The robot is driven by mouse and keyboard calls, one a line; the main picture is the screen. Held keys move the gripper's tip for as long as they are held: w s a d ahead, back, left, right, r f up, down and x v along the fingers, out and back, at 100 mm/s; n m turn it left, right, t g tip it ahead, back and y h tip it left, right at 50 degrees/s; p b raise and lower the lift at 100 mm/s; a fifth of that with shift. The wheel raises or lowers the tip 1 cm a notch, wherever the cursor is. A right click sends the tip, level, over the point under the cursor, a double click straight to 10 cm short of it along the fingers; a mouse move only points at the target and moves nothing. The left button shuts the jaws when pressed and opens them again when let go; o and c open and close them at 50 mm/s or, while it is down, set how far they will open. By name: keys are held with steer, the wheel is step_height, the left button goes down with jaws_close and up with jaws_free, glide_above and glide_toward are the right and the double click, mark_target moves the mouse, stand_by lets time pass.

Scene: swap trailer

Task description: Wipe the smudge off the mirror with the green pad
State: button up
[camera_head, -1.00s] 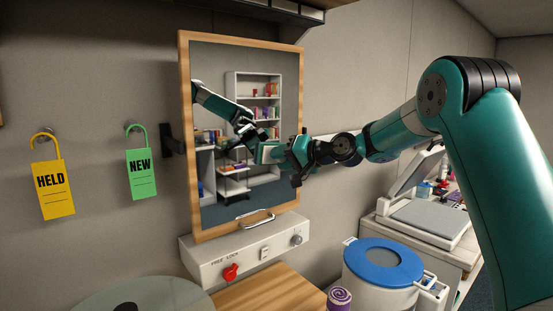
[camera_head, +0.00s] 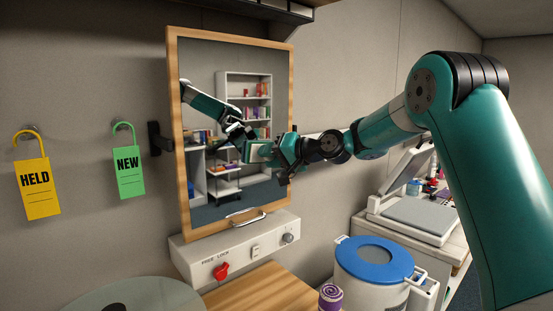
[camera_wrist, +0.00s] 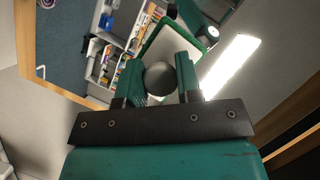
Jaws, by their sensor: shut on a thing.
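The mirror (camera_head: 205,65) hangs upright on the wall in a wooden frame and reflects shelves and my arm. My gripper (camera_head: 280,150) is in front of its right half, seen from the side. In the wrist view my gripper (camera_wrist: 160,82) is shut on the grey round knob of the green pad (camera_wrist: 174,45), which has a pale back and a green rim. In the head view the pad (camera_head: 262,152) is small, beside its own reflection. I cannot tell whether it touches the glass. No smudge can be made out.
A blue-lidded bin (camera_head: 375,258) and a purple roll (camera_head: 330,297) stand at lower right. HELD (camera_head: 37,188) and NEW (camera_head: 129,172) tags hang left of the mirror.

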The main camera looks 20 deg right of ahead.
steer(key=s+a, duration=0.1)
steer(key=a, duration=0.1)
steer(key=a+b, duration=0.1)
steer(key=a, duration=0.2)
steer(key=s+a+b, duration=0.1)
steer(key=a, duration=0.2)
steer(key=shift+s+a, duration=0.1)
steer(key=shift+s, duration=0.2)
stand_by(0.3)
steer(key=s+d+b, duration=0.2)
steer(key=s+b, duration=0.1)
steer(key=s, duration=0.2)
steer(key=shift+s, duration=0.35)
stand_by(0.3)
steer(key=s, duration=0.1)
steer(key=s+d+b, duration=0.1)
steer(key=shift+s+b, duration=0.3)
steer(key=shift+s, duration=0.1)
stand_by(0.4)
